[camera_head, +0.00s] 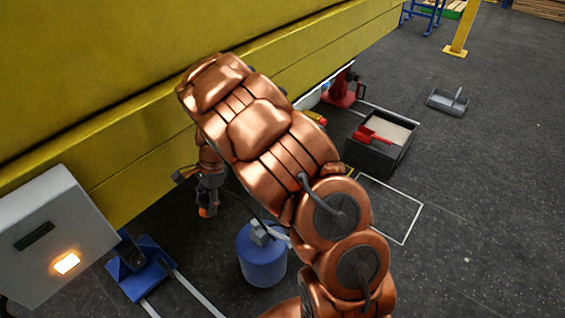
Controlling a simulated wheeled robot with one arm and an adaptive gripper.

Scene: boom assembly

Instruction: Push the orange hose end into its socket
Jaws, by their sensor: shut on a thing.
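My copper-coloured arm reaches across the middle of the head view, and my gripper (206,196) hangs at its far end, beside the lower side of the yellow boom. The gripper is small and dark here and is shut on the orange hose end (207,211), whose orange tip shows just below the fingers. A thin dark hose seems to run from near the gripper down to the right, towards a blue drum. I cannot make out the socket. Part of the boom behind my arm is hidden.
The yellow boom (120,185) fills the upper left. A grey box with a lit lamp (55,235) stands at left, near a blue stand (140,268). A blue drum (262,262) stands below the gripper. A black bin (380,150) with a red scoop is right.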

